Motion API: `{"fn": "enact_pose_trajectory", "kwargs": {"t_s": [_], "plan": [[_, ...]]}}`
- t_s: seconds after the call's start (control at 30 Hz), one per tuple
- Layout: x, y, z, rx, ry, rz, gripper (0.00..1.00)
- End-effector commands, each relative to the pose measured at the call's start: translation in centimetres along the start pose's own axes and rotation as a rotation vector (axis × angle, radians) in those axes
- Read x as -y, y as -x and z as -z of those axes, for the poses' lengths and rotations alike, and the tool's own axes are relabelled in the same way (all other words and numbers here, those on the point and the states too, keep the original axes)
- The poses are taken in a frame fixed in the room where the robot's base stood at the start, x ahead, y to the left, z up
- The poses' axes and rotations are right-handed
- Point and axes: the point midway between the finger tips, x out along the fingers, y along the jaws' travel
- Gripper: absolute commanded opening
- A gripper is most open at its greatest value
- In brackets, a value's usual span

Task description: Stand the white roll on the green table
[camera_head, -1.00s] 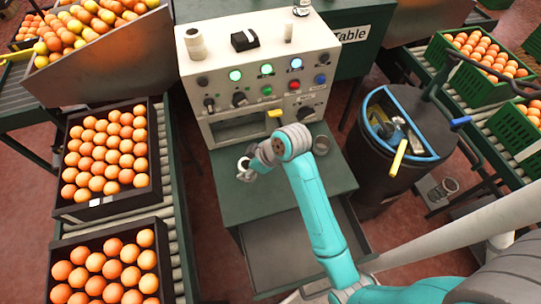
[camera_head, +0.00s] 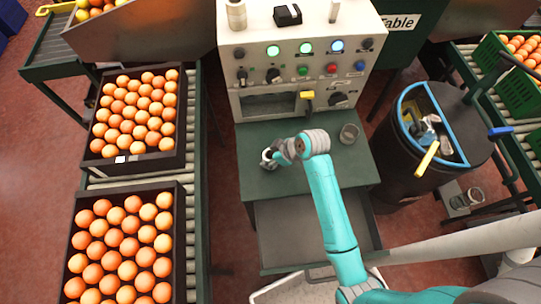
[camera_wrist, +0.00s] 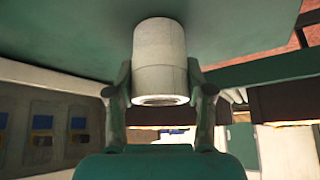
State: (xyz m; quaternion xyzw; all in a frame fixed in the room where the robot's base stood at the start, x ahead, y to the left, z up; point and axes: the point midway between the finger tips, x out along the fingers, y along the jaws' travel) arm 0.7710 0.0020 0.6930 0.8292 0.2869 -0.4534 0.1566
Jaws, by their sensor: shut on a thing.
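My gripper (camera_head: 276,154) is over the left part of the green table (camera_head: 310,180), below the control panel. It is shut on a white roll (camera_head: 266,154), whose pale round end shows beside the fingers. In the wrist view, the white roll (camera_wrist: 160,58) sits between the two fingers of my gripper (camera_wrist: 160,92), one on each side. Its hollow end faces the camera and its far end meets or nearly meets a green surface at the top. I cannot tell whether it touches. The fingers hide part of the roll in the head view.
A grey metal cup (camera_head: 349,134) stands on the table, right of my gripper. The control panel (camera_head: 300,65) rises behind, with another pale roll (camera_head: 236,15) on top. An open drawer (camera_head: 310,235) is below. Orange crates (camera_head: 183,140) stand left, a dark bin (camera_head: 440,150) right.

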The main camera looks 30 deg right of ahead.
Motion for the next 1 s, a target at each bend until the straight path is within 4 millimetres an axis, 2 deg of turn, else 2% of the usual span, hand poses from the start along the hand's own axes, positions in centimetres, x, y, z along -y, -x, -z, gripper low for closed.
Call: {"fn": "enact_pose_trajectory", "kwargs": {"t_s": [0.3,0.33,0.4,0.77,0.87,1.0], "plan": [[0.0,-0.2,-0.1,-0.001,0.000,0.000,0.18],[0.0,-0.1,-0.1,-0.001,0.001,-0.001,0.59],[0.0,-0.1,-0.1,-0.001,0.001,-0.001,0.77],[-0.1,0.0,0.1,-0.001,0.001,-0.001,0.77],[-0.1,0.8,0.1,-0.003,0.000,-0.003,0.77],[-0.1,3.0,0.1,-0.002,0.000,-0.004,0.77]]}}
